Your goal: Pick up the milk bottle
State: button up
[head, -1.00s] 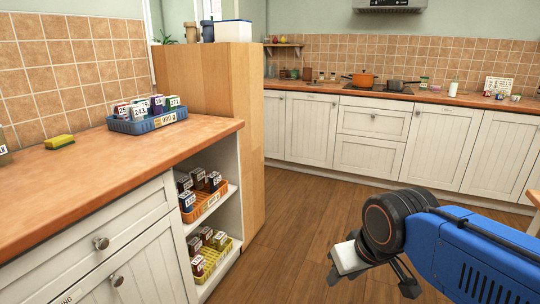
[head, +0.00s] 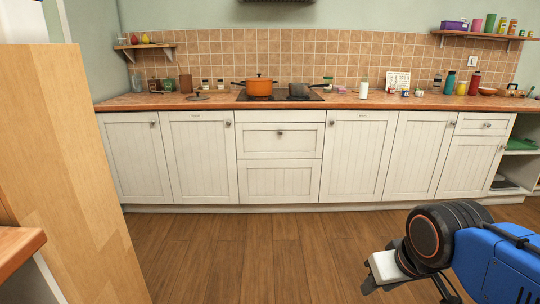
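A small white upright container (head: 363,88), which looks like the milk bottle, stands on the far counter right of the stove. It is too small to read any label. My gripper (head: 408,291) is at the lower right above the floor, far from the counter. Its dark fingers are spread apart with nothing seen between them, though the lower tips are partly cut off by the frame edge.
The wooden far counter (head: 420,101) holds an orange pot (head: 259,87), a grey pan (head: 300,89) and several bottles at right. A tall wooden panel (head: 75,170) stands close at left. The wood floor (head: 250,255) between is clear.

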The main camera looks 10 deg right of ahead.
aim_at(363, 87)
jog(key=i+l+u, duration=0.1)
jog(key=i, duration=0.3)
jog(key=i+l+u, duration=0.15)
jog(key=i, duration=0.3)
jog(key=i+l+u, duration=0.1)
jog(key=i, duration=0.3)
jog(key=i+l+u, duration=0.1)
jog(key=i, duration=0.3)
jog(key=l, duration=0.1)
